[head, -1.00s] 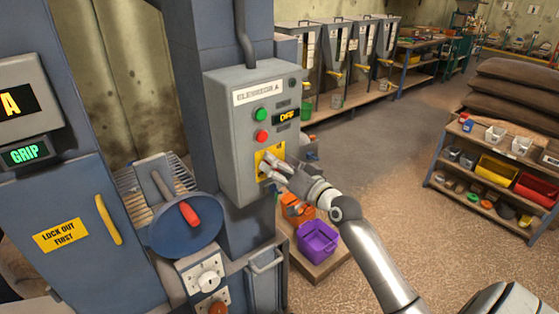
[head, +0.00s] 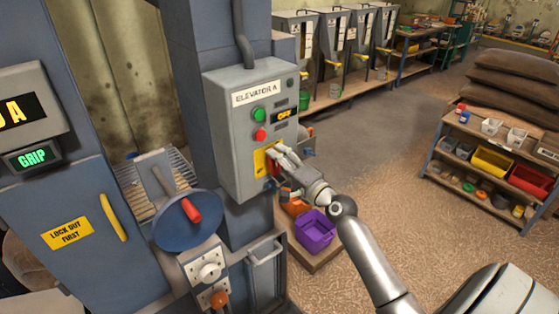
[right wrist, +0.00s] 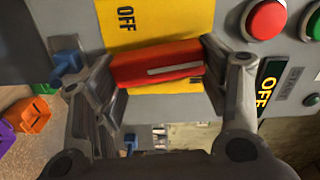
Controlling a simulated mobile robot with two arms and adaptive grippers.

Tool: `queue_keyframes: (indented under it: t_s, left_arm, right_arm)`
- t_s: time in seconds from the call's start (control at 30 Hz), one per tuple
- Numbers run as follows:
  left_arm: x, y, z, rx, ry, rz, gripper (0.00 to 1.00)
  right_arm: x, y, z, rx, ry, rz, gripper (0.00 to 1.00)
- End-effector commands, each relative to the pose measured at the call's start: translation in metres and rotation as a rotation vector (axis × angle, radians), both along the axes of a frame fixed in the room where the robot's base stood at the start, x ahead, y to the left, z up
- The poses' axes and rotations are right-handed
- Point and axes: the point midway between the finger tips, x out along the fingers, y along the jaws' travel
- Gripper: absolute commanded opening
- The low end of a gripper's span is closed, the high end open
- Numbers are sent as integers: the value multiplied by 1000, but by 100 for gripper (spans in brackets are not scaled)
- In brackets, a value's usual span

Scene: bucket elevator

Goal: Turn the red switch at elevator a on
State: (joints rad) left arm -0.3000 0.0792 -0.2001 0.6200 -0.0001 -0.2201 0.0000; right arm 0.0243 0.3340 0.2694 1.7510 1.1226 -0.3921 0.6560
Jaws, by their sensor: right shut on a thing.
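The control box (head: 236,130) labelled ELEVATOR A is fixed to the blue column. Its yellow plate (head: 260,158) carries the red switch (right wrist: 158,66). In the right wrist view the plate (right wrist: 155,22) shows the word OFF on one side of the switch; lettering on the other side is mostly covered. My right gripper (head: 277,162) is at the plate, its fingers shut on the two ends of the red switch. In the head view the hand hides most of the switch. The display (head: 284,115) on the box reads OFF. My left gripper is not in view.
A green button (head: 259,115) and a red button (head: 260,135) sit above the plate. A blue wheel with a red handle (head: 192,210) stands to the left. Orange and purple bins (head: 315,229) are below the box. Open floor lies to the right.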

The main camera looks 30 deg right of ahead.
Motion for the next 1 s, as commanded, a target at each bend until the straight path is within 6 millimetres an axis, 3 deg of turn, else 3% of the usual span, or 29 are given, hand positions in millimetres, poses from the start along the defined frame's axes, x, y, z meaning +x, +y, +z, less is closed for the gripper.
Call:
queue_keyframes:
  t_s: [0.33,0.9,0.93,1.0]
  left_arm:
    - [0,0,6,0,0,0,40]
    - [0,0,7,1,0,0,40]
    - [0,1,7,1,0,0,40]
    - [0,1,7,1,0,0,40]
  right_arm:
    - [0,-2,0,147,9,-4,44]
    - [0,-1,-1,179,11,-2,44]
    - [0,-1,-1,179,11,-2,70]
    - [0,-1,-1,178,12,-3,79]
